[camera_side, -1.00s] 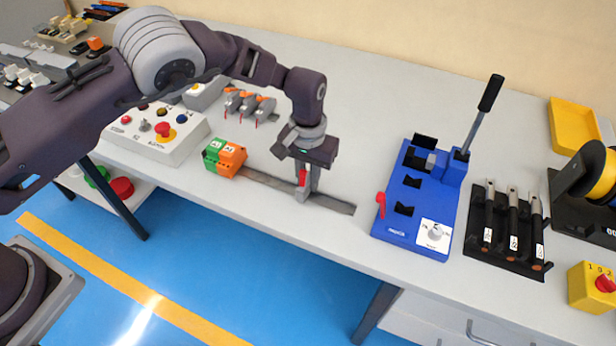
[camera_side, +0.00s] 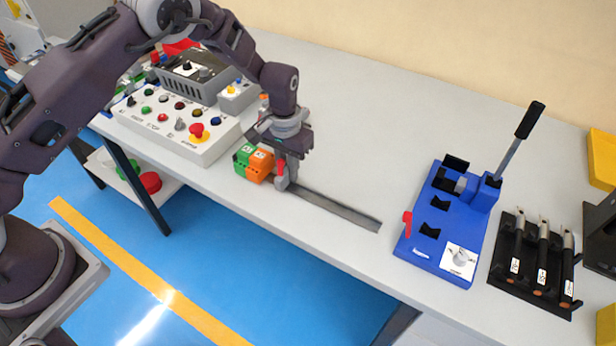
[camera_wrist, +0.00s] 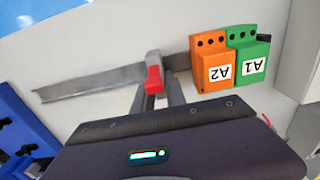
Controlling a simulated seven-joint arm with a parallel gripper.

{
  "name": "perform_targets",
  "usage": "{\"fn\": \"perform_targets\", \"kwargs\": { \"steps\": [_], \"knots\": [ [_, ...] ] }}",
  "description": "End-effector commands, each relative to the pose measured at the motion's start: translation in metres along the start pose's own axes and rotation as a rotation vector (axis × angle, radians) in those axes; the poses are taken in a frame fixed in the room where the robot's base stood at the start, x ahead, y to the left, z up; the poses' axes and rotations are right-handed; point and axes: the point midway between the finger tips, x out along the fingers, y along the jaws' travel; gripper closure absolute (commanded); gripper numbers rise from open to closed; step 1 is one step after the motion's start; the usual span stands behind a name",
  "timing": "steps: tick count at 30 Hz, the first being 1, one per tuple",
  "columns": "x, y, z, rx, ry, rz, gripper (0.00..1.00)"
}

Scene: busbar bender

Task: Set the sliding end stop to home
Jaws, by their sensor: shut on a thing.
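The sliding end stop is a grey block with a red lever (camera_wrist: 153,78) on a grey metal rail (camera_side: 335,208). It stands near the rail's left end in the side view, close beside the orange terminal block. My gripper (camera_side: 282,176) points down over the stop and is shut on it; in the wrist view its fingers (camera_wrist: 158,98) reach to the red lever. The fingertips' exact contact is partly hidden. The orange block A2 (camera_wrist: 213,65) and green block A1 (camera_wrist: 250,62) sit together at that end of the rail. I cannot tell whether the stop touches the orange block.
The blue bender (camera_side: 450,215) with its long lever stands right of the rail. A rack of black-handled tools (camera_side: 540,260) lies beyond it. A control box with buttons (camera_side: 178,125) stands left of the terminal blocks. The rail right of my gripper is clear.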

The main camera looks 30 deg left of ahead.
Motion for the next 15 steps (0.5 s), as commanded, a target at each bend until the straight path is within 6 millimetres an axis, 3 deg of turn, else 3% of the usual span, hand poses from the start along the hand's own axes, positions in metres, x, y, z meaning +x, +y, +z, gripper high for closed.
{"fn": "perform_targets", "kwargs": {
  "steps": [10, 11, 12, 14, 15],
  "knots": [
    [-0.0003, -0.0035, -0.0002, 0.001, 0.002, 0.0, 1.0],
    [-0.0003, -0.0035, -0.0002, 0.001, 0.002, 0.0, 0.8],
    [-0.0002, -0.0034, -0.0002, 0.001, 0.002, 0.0, 0.72],
    [-0.0002, -0.0034, -0.0001, 0.001, 0.001, 0.0, 0.62],
    [-0.0001, -0.0034, -0.0001, 0.001, 0.001, 0.0, 0.62]
  ]
}}
